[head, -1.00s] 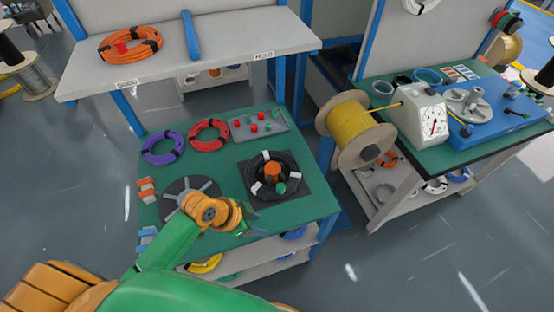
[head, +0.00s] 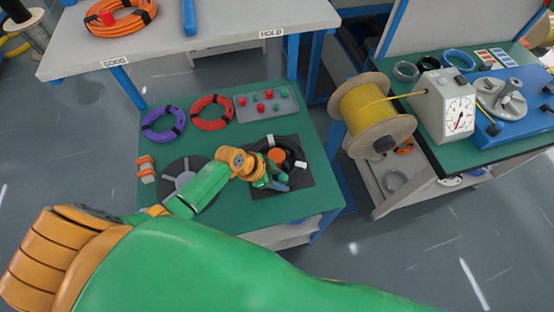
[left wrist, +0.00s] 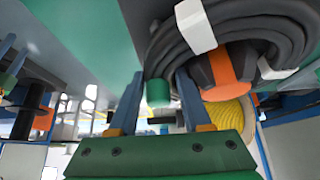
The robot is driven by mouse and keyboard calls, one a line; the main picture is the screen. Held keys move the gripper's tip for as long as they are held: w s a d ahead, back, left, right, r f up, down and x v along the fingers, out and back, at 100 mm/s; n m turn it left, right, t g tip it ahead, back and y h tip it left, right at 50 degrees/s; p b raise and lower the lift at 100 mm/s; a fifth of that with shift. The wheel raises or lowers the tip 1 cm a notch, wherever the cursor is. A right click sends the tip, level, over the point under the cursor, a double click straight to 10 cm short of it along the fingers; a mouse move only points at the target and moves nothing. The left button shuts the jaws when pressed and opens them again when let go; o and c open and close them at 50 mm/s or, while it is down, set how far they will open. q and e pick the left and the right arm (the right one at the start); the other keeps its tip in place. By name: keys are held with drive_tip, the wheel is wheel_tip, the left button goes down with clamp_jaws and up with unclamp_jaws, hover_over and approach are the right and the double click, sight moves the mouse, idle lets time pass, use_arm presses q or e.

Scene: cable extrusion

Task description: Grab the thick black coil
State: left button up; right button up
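The thick black coil (head: 292,146), bound with white ties, lies on a black square mat (head: 302,180) on the green table. Its near left part is hidden by my left gripper (head: 275,180). The coil fills the top right of the left wrist view (left wrist: 235,28), around an orange-and-black hub (left wrist: 230,68). The left gripper (left wrist: 160,78) has its two blue-grey fingers spread, with nothing held between them. My right gripper is not in view.
Purple (head: 163,123) and red (head: 211,112) coils and a grey tray (head: 266,103) with red and green knobs are behind. A dark spoked disc (head: 182,178) is left of the mat. A yellow cable spool (head: 372,113) stands right, beside another bench.

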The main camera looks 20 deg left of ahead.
use_arm(q)
drive_tip(key=shift+s+r, duration=0.1)
drive_tip(key=shift+s, duration=0.05)
clamp_jaws()
drive_tip(key=shift+r, duration=0.15)
